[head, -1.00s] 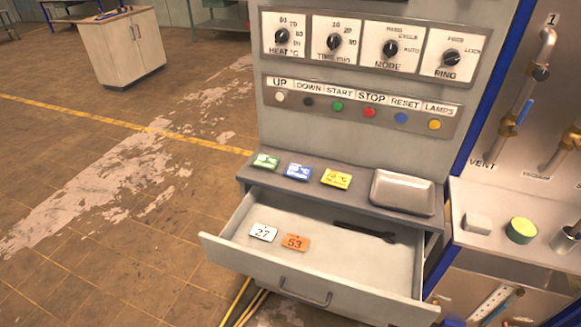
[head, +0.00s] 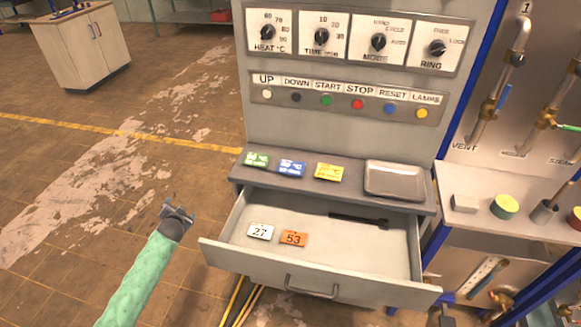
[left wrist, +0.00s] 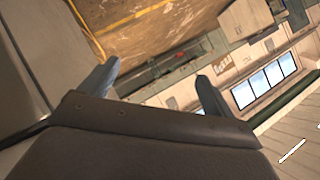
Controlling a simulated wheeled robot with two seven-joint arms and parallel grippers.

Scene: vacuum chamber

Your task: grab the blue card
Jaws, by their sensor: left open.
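The blue card (head: 292,168) lies on the ledge of the grey control cabinet, between a green card (head: 257,159) and a yellow card (head: 328,172). My left gripper (head: 178,208) is open and empty, left of the open drawer and well apart from the blue card. In the left wrist view the two fingers of my left gripper (left wrist: 156,82) stand apart with nothing between them. The blue card does not show in that view. I cannot make out my right gripper.
An open drawer (head: 320,287) juts out below the ledge, holding a white tag 27 (head: 260,232), an orange tag 53 (head: 293,238) and a dark wrench (head: 358,220). A metal tray (head: 394,180) sits right of the cards.

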